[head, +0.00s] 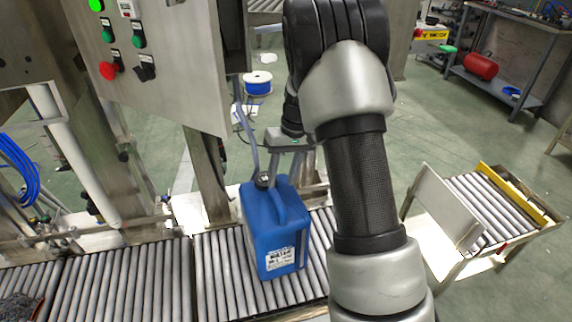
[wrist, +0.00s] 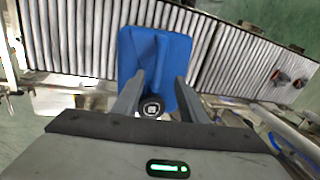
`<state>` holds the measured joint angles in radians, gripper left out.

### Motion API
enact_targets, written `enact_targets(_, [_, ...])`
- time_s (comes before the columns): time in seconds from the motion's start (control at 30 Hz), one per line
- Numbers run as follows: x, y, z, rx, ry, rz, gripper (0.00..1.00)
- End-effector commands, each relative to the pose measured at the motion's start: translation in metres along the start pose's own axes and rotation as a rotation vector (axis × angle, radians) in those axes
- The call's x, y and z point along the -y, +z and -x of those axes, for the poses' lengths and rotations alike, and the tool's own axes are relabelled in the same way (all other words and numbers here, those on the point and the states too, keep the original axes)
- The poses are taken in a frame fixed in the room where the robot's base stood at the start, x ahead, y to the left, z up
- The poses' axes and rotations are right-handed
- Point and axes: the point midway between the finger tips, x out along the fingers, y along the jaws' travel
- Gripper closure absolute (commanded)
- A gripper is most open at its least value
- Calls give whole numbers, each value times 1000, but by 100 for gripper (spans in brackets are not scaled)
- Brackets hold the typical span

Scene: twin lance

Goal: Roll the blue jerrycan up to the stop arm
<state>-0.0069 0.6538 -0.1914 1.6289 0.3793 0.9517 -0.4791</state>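The blue jerrycan (head: 262,240) stands upright on the roller conveyor (head: 140,280), its white label facing me. In the wrist view the jerrycan (wrist: 165,60) lies beneath the fingers, with its round dark cap (wrist: 152,106) between them. My gripper (head: 287,185) points down at the top of the jerrycan. In the wrist view the fingers (wrist: 160,76) are spread apart, with gaps beside the cap. Whether a finger touches the jerrycan cannot be told. A grey-blue bent bar (head: 246,135) comes down behind the cap. I cannot tell which part is the stop arm.
A steel control panel (head: 150,60) with buttons hangs above the conveyor at left. Dark and red items (wrist: 285,78) lie along the conveyor in the wrist view. A roller cart (head: 485,215) stands at right. The rollers left of the jerrycan are bare for some distance.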

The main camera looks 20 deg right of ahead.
Motion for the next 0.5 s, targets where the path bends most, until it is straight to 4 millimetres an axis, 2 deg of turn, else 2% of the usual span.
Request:
enact_targets(0.03, [0, 1, -15, 3, 0, 0, 61])
enact_targets(0.2, [0, 1, -48, 3, 0, -1, 61])
enact_targets(0.3, [0, 1, -65, 2, 0, -1, 61])
enact_targets(0.5, [0, 0, -86, 0, 0, -1, 61])
